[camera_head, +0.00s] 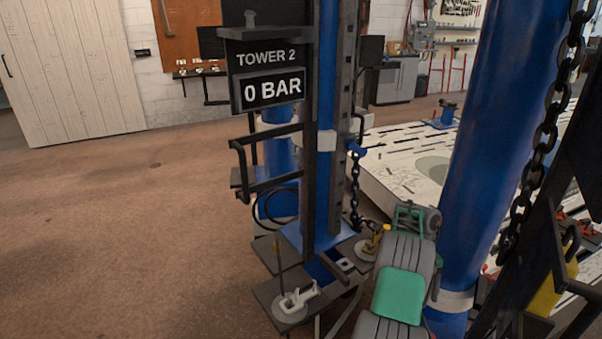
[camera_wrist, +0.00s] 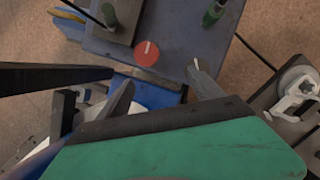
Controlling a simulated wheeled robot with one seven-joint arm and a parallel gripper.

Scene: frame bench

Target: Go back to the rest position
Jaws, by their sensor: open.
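My gripper (camera_wrist: 160,92) is open, with its two grey fingers apart and nothing seen between them in the wrist view. A blue part and a grey edge lie beyond the fingers. In the head view my arm reaches up from the bottom, right of the tower base, and the fingertips are hidden or too small to make out. A red round knob (camera_wrist: 147,53) with a white mark sits on a grey-blue box (camera_wrist: 185,35), just beyond the fingers and apart from them.
The blue tower (camera_head: 328,150) has a sign (camera_head: 270,90) reading "TOWER 2" and "0 BAR". A chain (camera_head: 540,140) hangs beside a blue post (camera_head: 490,150) at right. A pale clamp (camera_head: 296,298) and a yellow part (camera_head: 376,240) rest on low plates. The floor (camera_head: 110,230) at left is clear.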

